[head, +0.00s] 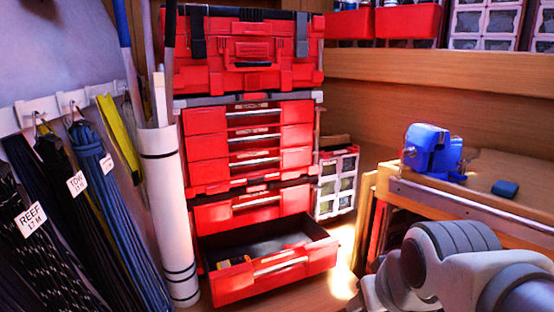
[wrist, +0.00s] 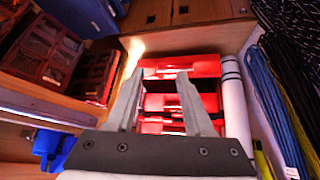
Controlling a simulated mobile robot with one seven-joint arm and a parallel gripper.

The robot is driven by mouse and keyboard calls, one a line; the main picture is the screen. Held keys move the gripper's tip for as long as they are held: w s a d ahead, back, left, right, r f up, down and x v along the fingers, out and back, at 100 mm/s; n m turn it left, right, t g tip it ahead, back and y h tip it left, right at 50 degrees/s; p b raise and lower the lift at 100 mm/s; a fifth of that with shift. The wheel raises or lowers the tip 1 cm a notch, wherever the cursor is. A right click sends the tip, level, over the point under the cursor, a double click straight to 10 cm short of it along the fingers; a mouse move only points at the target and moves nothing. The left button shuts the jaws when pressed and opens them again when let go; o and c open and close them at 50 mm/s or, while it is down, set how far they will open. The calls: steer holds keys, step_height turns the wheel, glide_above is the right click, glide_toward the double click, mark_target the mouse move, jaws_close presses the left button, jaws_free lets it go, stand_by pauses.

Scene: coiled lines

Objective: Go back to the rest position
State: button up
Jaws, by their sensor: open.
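My gripper (wrist: 160,105) shows in the wrist view with its two grey fingers spread apart and nothing between them. Beyond the fingers is the red tool chest (wrist: 180,68), which looks upside down in this view. In the head view the red tool chest (head: 206,148) stands in the middle, and its lowest visible drawer (head: 278,276) is pulled out. A small yellow and dark item (head: 234,261) lies inside that drawer. My arm shows at the lower right of the head view, but the gripper itself is outside that view.
A blue vise-like object (head: 428,150) and a small dark blue block (head: 505,188) sit on the wooden bench (head: 490,170) at right. Coiled ropes (head: 93,170) hang at left beside a white roll (head: 166,210). The open drawer juts into the floor space.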

steer(key=s+m, duration=0.1)
steer(key=s, duration=0.4)
step_height(320, 180, up, 17)
steer(key=g+p, duration=0.1)
steer(key=p, duration=1.6)
steer(key=shift+s+r, duration=0.15)
steer(key=shift+s, duration=0.2)
